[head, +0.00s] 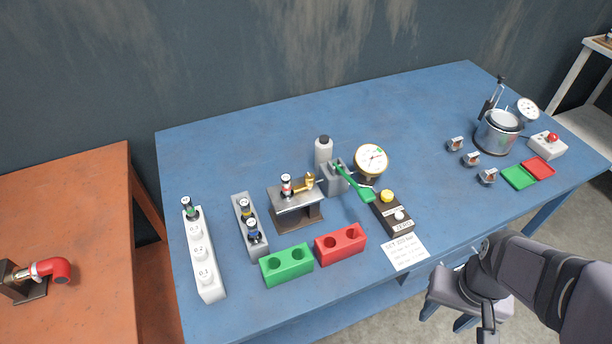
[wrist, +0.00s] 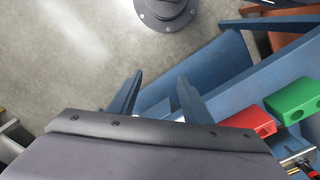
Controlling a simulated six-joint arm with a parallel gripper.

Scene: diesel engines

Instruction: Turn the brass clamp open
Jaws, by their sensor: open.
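The brass clamp (head: 306,183) is a small gold-coloured piece at the top of the metal test stand (head: 296,214), near the middle of the blue bench. I cannot tell how far the clamp is turned. My gripper (head: 447,317) is in front of the bench, low and to the right, well apart from the clamp. In the wrist view its two fingers (wrist: 160,84) are spread with nothing between them. The clamp cannot be made out in that view.
A green lever (head: 354,184) angles up right of the clamp, by a dial gauge (head: 371,160). Green (head: 287,266) and red (head: 340,244) two-hole blocks stand in front. A grey rack (head: 249,226) is at left.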

